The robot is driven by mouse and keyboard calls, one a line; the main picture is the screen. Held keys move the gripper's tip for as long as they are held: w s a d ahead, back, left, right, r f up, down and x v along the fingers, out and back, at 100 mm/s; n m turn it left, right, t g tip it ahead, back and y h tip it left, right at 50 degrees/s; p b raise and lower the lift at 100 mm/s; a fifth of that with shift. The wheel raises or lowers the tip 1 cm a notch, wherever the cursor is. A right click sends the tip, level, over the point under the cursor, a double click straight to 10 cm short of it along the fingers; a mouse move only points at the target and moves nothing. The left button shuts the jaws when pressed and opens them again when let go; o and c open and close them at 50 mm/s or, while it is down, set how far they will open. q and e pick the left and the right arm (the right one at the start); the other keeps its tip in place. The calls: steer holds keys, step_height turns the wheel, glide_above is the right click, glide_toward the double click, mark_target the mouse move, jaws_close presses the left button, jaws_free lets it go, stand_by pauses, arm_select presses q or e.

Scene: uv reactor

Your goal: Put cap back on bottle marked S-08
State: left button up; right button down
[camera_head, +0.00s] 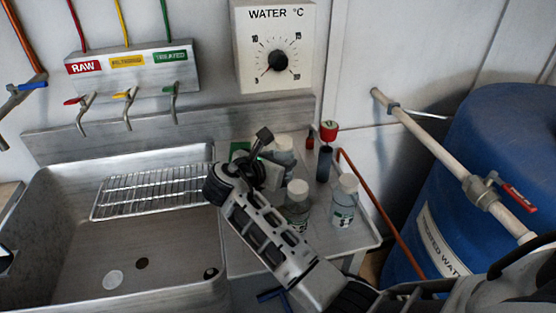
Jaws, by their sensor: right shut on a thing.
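My right gripper (263,158) reaches over the steel counter from the lower right, its jaws beside the rearmost clear bottle (285,147). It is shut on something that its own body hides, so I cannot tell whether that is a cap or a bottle. A clear bottle with a white cap (297,190) stands upright behind my right arm, partly covered. Another white-capped bottle (344,202) stands upright to its right. The labels are too small to read, so I cannot tell which bottle is S-08.
A steel sink (70,235) with a wire rack (150,192) lies left; a pale disc (113,280) shows on its floor. A dark cylinder (324,164) and red-topped item (328,131) stand behind the bottles. Taps (128,108), an orange pipe (385,220) and blue barrel (510,140) border the counter.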

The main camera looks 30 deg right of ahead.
steer(key=shift+r, duration=0.1)
arm_select(q)
steer(key=shift+r, duration=0.1)
arm_select(e)
steer(key=c, duration=0.8)
jaws_free()
